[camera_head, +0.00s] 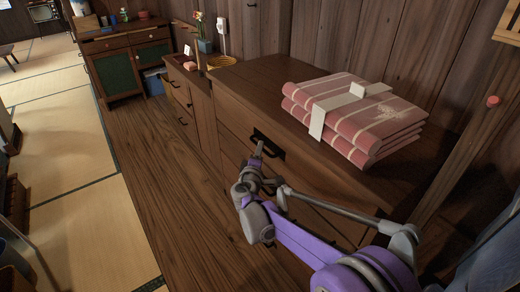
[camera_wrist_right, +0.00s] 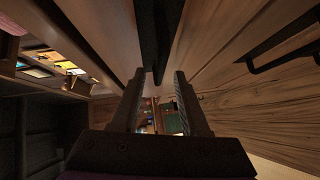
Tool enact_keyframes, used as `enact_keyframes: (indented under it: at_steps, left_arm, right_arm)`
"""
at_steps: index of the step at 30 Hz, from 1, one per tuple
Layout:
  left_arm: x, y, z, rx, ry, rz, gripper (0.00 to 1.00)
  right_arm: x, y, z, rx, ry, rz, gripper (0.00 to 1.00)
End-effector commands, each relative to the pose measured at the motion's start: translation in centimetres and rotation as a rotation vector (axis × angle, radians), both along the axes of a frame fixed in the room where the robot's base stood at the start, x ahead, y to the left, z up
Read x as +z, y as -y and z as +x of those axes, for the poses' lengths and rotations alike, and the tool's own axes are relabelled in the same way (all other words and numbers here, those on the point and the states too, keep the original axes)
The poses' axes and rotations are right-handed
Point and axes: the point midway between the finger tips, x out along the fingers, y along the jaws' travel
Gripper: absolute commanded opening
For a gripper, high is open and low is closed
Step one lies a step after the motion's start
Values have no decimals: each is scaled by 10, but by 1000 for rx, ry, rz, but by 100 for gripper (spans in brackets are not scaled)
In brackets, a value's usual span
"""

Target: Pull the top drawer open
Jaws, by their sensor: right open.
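The wooden chest (camera_head: 240,82) stands against the wall. Its top drawer (camera_head: 232,116) looks shut and has a dark metal handle (camera_head: 267,139) on a dark plate. My right gripper (camera_head: 259,149) is at this handle, open. In the right wrist view its two fingers (camera_wrist_right: 157,78) are apart, with a dark bar, seemingly the handle (camera_wrist_right: 158,35), running down between the fingertips. I cannot tell if either finger touches it. My left gripper is not in view.
Folded pink striped cloths (camera_head: 355,115) with a white band lie on the chest top. Another dark handle (camera_wrist_right: 285,48) shows in the right wrist view. A lower cabinet (camera_head: 180,98) adjoins on the left. The wooden floor (camera_head: 160,170) before the chest is clear.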

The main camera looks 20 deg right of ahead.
Motion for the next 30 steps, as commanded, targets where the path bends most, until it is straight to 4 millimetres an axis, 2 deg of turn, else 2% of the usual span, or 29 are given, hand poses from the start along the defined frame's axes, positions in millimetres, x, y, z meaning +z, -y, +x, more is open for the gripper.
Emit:
enact_keyframes:
  at_steps: [3,6,17,20,25,30]
  left_arm:
    - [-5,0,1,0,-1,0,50]
    - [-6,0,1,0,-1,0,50]
    - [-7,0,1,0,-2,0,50]
    - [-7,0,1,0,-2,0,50]
    - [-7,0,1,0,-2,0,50]
    - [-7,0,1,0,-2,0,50]
  right_arm:
    - [-4,7,16,0,-1,0,45]
    - [-5,12,25,-1,0,0,45]
    - [-5,14,30,0,0,0,45]
    - [-5,14,30,0,0,0,30]
    - [-5,13,30,0,0,0,0]
    - [-5,13,30,0,0,0,0]
